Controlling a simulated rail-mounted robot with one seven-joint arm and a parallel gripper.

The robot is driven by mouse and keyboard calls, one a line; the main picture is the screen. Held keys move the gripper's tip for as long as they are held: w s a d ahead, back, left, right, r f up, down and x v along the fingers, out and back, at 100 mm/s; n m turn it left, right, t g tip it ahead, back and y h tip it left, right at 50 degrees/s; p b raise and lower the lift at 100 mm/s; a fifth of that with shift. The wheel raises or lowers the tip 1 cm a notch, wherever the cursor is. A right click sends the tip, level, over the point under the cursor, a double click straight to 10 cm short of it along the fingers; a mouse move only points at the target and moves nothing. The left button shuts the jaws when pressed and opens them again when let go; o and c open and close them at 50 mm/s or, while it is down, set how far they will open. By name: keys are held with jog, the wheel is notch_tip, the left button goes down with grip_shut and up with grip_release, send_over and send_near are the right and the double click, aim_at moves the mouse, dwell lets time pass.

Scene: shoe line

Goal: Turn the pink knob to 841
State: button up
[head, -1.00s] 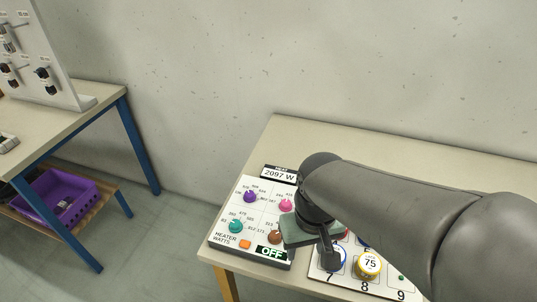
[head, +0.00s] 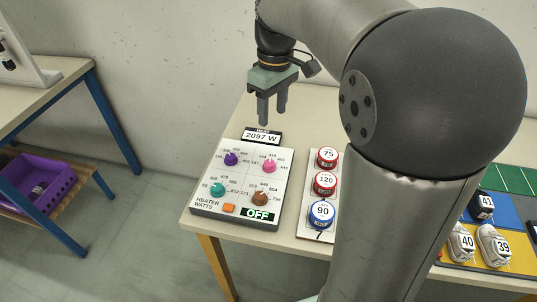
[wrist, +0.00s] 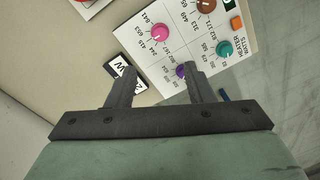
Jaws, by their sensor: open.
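The pink knob (head: 269,166) is at the back right of the white heater panel (head: 207,203), with printed numbers around it. It also shows in the wrist view, where the pink knob (wrist: 160,33) has a pale pointer mark; I cannot tell surely which number it points at. 841 is printed beside it. My gripper (head: 269,120) is open and empty, fingers pointing down, raised above the table behind the panel, apart from the knob. In the wrist view the fingertips (wrist: 160,70) are spread, with the pink knob beyond them.
The panel also has a purple knob (head: 231,159), a teal knob (head: 218,189), a brown knob (head: 260,198) and an orange button (head: 229,208). A display (head: 262,136) reads 2097 W; another (head: 257,214) reads OFF. Red and blue numbered discs (head: 324,184) stand close on the right.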

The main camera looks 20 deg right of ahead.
aim_at(270, 163)
jog(key=f, duration=1)
jog(key=f+b, duration=0.1)
jog(key=f, duration=0.4)
jog(key=shift+s+a+f, duration=0.15)
jog(key=shift+s+a, duration=0.1)
jog(key=shift+a, duration=0.05)
jog(key=shift+c, duration=0.3)
jog(key=c, duration=0.9)
